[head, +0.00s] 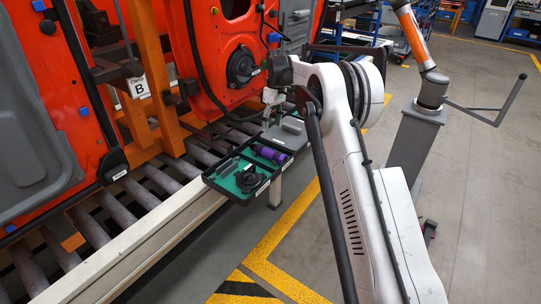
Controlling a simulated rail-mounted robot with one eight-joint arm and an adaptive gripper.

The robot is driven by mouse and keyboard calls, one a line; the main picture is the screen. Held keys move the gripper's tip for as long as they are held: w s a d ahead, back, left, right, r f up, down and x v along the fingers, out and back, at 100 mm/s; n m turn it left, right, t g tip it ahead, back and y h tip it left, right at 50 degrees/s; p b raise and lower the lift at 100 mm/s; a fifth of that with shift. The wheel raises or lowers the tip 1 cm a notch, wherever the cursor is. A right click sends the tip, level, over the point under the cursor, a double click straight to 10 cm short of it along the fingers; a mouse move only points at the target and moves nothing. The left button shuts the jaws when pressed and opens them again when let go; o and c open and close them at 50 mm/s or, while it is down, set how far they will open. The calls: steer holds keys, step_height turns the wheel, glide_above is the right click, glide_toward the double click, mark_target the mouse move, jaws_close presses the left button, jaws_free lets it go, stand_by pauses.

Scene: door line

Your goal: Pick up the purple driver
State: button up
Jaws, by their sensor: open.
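The purple driver (270,153) lies in a black case (206,180) with green lining, in its upper right compartment. My gripper (268,124) hangs from the end of my white arm, behind and above the case in the picture. It is open, appears empty, and is apart from the driver. The fingertips are small and partly lost against the dark rollers and the case's grey part.
The case also holds a black round part (248,180) and a grey tool (227,167). It sits at the edge of a roller conveyor (120,213). Red door panels (228,45) stand behind it. A grey post (415,140) stands at right, with open floor beyond.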

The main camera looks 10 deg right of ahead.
mark_target(269, 152)
steer(key=f, duration=0.5)
steer(key=a+f+b, duration=0.1)
steer(key=f, duration=0.2)
steer(key=shift+s, duration=0.35)
steer(key=shift+f+b, duration=0.6)
steer(key=shift+f, duration=2.1)
jaws_close()
